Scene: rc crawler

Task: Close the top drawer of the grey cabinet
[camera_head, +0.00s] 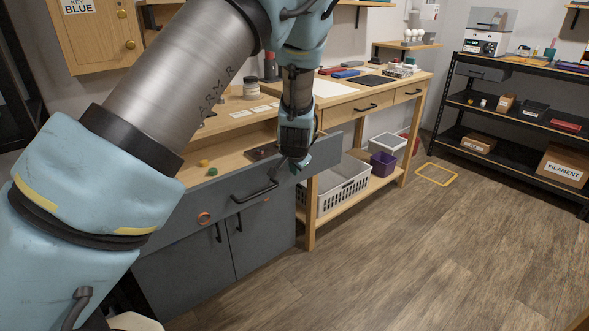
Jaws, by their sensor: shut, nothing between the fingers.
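The grey cabinet (213,262) stands at the lower left, with two doors under its top drawer. The top drawer (300,190) is pulled open: its grey front stands out ahead of the cabinet, and its light wood inside shows behind. The drawer's black bar handle (256,193) is on the front face. My gripper (300,167) is shut and empty, pointing down at the drawer front's upper edge, to the right of the handle. I cannot tell whether it touches the front. My arm hides the left part of the drawer and cabinet.
Small green and yellow pieces (208,170) and a dark item (262,152) lie in the drawer. A wooden workbench (310,222) with a white basket (345,190) on its lower shelf stands to the right. Black shelving (520,118) is farther right. The wooden floor (430,255) in front is clear.

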